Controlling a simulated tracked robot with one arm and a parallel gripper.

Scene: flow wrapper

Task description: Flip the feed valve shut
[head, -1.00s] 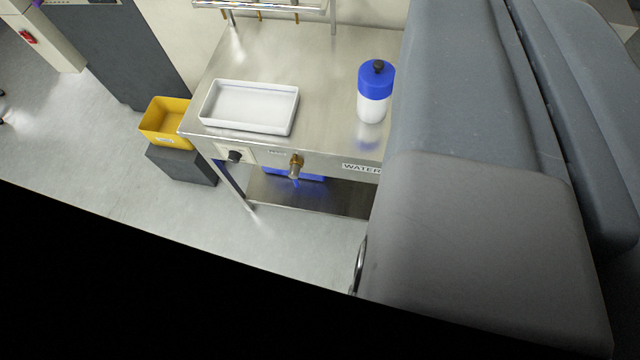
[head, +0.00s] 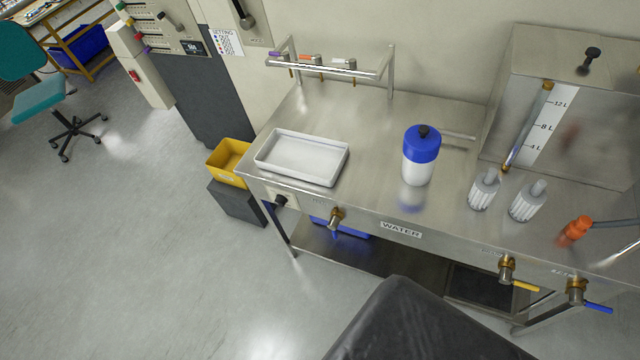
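My gripper is not in view; a dark part of my arm shows at bottom centre.
The bench top (head: 375,125) carries a white tray (head: 345,170), a blue-capped bottle (head: 419,165), two small ribbed pieces, an orange hose fitting (head: 575,231) and a steel tank (head: 600,125). A yellow bin (head: 228,160) stands left. Floor at left is open.

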